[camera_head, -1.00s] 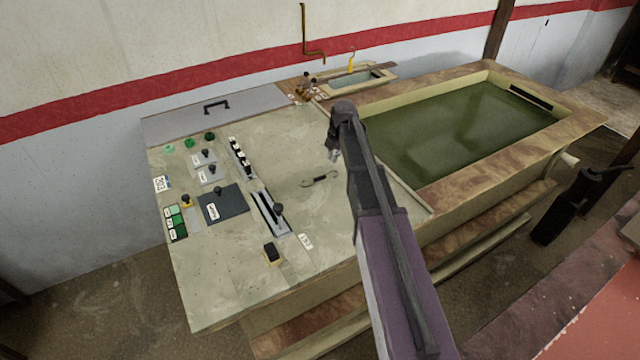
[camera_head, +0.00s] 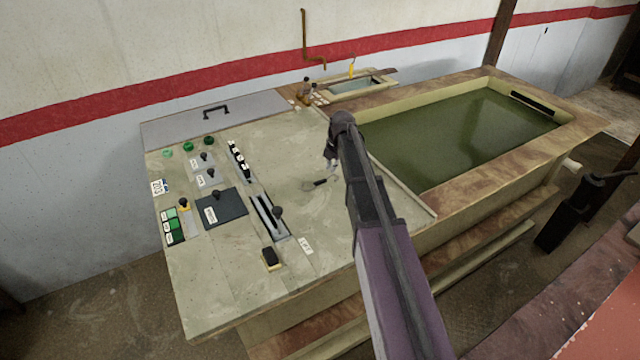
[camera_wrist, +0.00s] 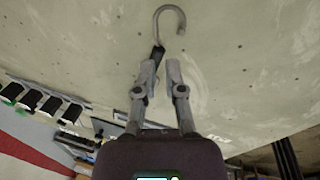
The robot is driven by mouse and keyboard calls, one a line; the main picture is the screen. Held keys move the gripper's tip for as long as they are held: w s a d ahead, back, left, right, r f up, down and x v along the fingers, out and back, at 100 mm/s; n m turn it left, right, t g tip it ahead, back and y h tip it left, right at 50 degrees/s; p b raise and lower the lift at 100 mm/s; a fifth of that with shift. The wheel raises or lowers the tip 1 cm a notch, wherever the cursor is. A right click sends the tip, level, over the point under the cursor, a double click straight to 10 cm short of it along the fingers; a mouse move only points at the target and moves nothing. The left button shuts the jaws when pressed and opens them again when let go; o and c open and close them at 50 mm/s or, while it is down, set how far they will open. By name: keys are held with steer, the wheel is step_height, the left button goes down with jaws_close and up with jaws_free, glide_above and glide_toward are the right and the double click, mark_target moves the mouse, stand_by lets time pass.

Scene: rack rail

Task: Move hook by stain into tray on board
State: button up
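The hook (camera_head: 320,183) is a thin metal hook with a black middle, lying on the pale, stained board (camera_head: 290,160). In the wrist view, one grey curl of the hook (camera_wrist: 183,18) shows beyond my fingertips. Its black part lies at the left fingertip, and the rest is hidden. My gripper (camera_head: 332,171) is low over the hook's right part. In the wrist view, my gripper (camera_wrist: 163,72) has a narrow gap between its fingers. A shallow basin (camera_head: 338,94), perhaps the tray, stands at the back; I cannot tell for sure.
A dark plate with a knob (camera_head: 235,207), a slotted lever (camera_head: 277,211) and several green buttons stand at left. Small bottles (camera_head: 306,90) stand beside the basin. A large tank of green liquid (camera_head: 460,135) lies at right.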

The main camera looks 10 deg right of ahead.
mark_target(329, 178)
steer(key=shift+w+f+b, duration=0.2)
steer(key=shift+f+b, duration=0.6)
steer(key=shift+f, duration=0.05)
steer(key=shift+w+f+b, duration=0.15)
steer(key=shift+f+b, duration=0.65)
steer(key=shift+f, duration=0.05)
steer(key=shift+w+f+b, duration=0.2)
steer(key=shift+f+b, duration=0.6)
steer(key=shift+f, duration=0.05)
jaws_close()
steer(key=shift+a, duration=0.1)
steer(key=shift+r, duration=0.2)
step_height(329, 178, up, 2)
steer(key=p, duration=0.2)
steer(key=shift+r+p, duration=0.25)
steer(key=shift+p, duration=0.15)
steer(key=shift+s+r+p, duration=0.45)
steer(key=shift+r+p, duration=0.1)
steer(key=shift+p, duration=0.05)
steer(key=s, duration=0.9)
steer(key=s+r+p, duration=0.1)
steer(key=s, duration=0.3)
steer(key=shift+s+a, duration=0.15)
steer(key=shift+s, duration=0.9)
